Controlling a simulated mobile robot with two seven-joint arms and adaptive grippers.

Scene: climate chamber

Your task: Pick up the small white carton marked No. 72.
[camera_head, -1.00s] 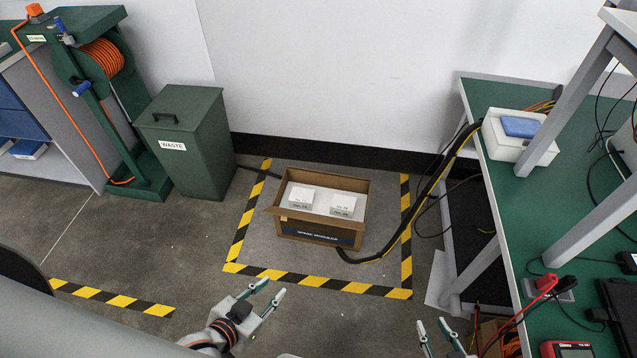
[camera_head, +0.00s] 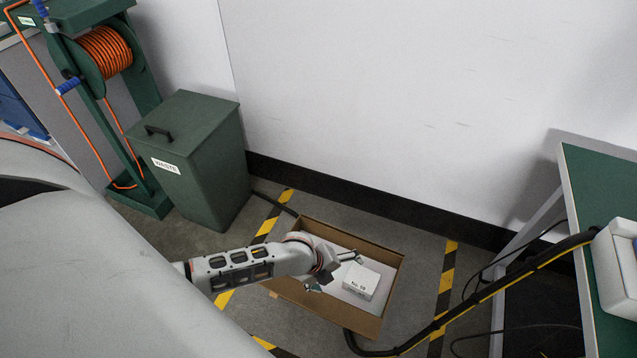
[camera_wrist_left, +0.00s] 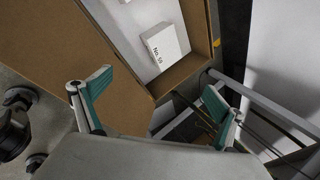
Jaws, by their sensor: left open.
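A white carton (camera_head: 361,281) sits in the right part of an open cardboard box (camera_head: 384,243) on the floor. It also shows in the left wrist view (camera_wrist_left: 168,46), where its small label looks like No. 59. No carton marked No. 72 can be made out. The left part of the box is hidden behind my left arm and gripper. My left gripper (camera_head: 329,272) is over the box, open, beside the visible carton. In the left wrist view its green fingers (camera_wrist_left: 158,84) are spread apart with nothing between them. My right gripper is out of view.
A green waste bin (camera_head: 205,160) stands left of the box, near a hose reel (camera_head: 103,52). A thick black and yellow cable (camera_head: 500,286) runs right of the box to a green-topped bench (camera_head: 590,190). Striped floor tape (camera_head: 446,280) surrounds the box.

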